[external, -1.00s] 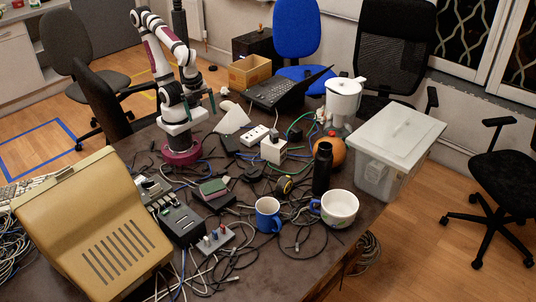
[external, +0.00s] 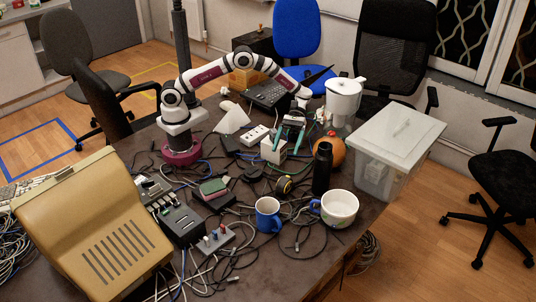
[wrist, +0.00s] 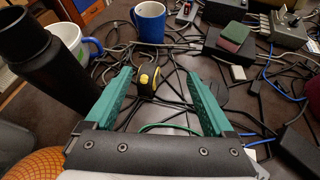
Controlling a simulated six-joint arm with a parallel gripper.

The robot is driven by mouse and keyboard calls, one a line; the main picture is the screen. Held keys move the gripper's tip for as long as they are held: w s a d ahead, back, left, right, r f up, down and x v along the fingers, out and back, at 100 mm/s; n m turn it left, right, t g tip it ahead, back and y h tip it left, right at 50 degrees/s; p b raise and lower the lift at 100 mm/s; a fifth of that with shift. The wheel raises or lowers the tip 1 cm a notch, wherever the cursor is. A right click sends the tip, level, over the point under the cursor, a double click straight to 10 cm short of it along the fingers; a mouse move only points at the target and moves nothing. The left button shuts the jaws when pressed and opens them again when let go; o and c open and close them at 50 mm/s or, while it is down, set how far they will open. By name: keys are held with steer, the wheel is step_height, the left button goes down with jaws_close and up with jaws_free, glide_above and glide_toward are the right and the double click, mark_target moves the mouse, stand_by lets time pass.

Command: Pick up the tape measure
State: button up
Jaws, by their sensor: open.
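The tape measure (external: 284,184) is small, black and yellow, and lies among cables on the table. In the wrist view the tape measure (wrist: 147,80) shows ahead of my gripper (wrist: 158,88), a little left of the middle between its two green fingers. In the external view my gripper (external: 289,144) hangs above the table, behind the tape measure and apart from it. My gripper is open, with nothing between its fingers.
A black bottle (external: 322,169) stands right of the tape measure, with an orange pumpkin-like ball (external: 331,150) behind it. A blue mug (external: 268,215) and a white bowl-like cup (external: 340,209) stand in front. A white box (external: 272,150) stands near my gripper. Cables cover much of the table.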

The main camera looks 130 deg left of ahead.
mark_target(282, 187)
steer(key=a+f+n+t, duration=0.2)
steer(key=a+f+n, duration=0.1)
steer(key=x, duration=1.5)
steer(key=shift+s+d, duration=0.15)
steer(key=shift+d, duration=0.25)
jaws_close()
